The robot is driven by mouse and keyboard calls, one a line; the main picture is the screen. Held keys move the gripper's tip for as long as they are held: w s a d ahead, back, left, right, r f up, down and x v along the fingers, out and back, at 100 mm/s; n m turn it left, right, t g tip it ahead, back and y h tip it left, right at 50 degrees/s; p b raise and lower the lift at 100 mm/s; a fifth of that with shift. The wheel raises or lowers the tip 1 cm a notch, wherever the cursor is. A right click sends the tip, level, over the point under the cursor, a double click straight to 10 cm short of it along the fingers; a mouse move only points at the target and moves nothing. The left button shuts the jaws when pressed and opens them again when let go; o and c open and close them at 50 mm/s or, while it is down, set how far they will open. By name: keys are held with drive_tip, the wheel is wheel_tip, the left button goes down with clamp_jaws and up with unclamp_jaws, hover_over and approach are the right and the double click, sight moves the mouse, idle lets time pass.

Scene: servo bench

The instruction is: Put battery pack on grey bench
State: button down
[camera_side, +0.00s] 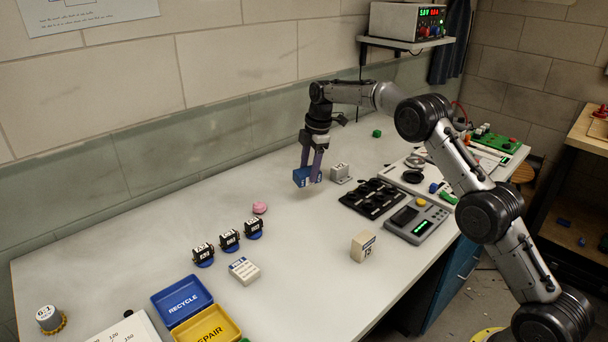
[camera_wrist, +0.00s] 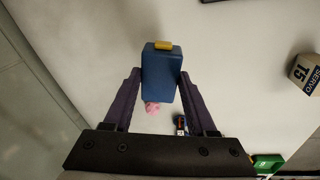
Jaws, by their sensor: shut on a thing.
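My gripper (camera_side: 311,172) points down near the back of the bench and is shut on the block. In the wrist view its two dark fingers (camera_wrist: 160,76) press on the block's left and right sides. The grey bench (camera_side: 320,245) lies beneath. The block looks a little above the surface, but the gap is hard to judge.
A silver-grey part (camera_side: 340,173) stands just right of the block. A black tray (camera_side: 372,197) and a grey meter (camera_side: 416,220) lie further right. A pink lump (camera_side: 260,208) and several black servos (camera_side: 229,240) stand left. A beige box (camera_side: 363,246) is in front. The middle of the bench is clear.

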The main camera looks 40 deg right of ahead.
drive_tip(key=s+a+r, duration=0.2)
drive_tip(key=s+r, duration=0.4)
drive_tip(key=s, duration=0.4)
drive_tip(key=s+d+f+m+g+h, duration=0.1)
drive_tip(key=s+f+g+h, duration=0.2)
drive_tip(key=s, duration=0.7)
drive_tip(key=s+d+f+m+g+h, duration=0.15)
drive_tip(key=s+h, duration=0.35)
drive_tip(key=s, duration=0.5)
drive_tip(key=s+a+r+n+t+h, duration=0.2)
drive_tip(key=a+n+t, duration=0.6)
drive_tip(key=s+a+r+n+t+h, duration=0.2)
drive_tip(key=a+n+t, duration=0.5)
drive_tip(key=a, duration=0.1)
drive_tip(key=w+f, duration=0.3)
drive_tip(key=w, duration=0.1)
drive_tip(key=w+a+f, duration=0.1)
drive_tip(key=w+f, duration=0.2)
drive_tip(key=w, duration=0.1)
drive_tip(key=w+f, duration=0.2)
drive_tip(key=w, duration=0.2)
drive_tip(key=shift+w+a+f, duration=0.25)
drive_tip(key=shift+a+f, duration=0.15)
drive_tip(key=shift+w+a+f, duration=0.15)
drive_tip(key=shift+w+f, duration=0.2)
drive_tip(key=shift+f, duration=0.05)
drive_tip(key=shift+w+f, duration=0.15)
drive_tip(key=shift+f, duration=0.75)
drive_tip(key=shift+w+f, duration=0.1)
drive_tip(key=shift+f, duration=0.75)
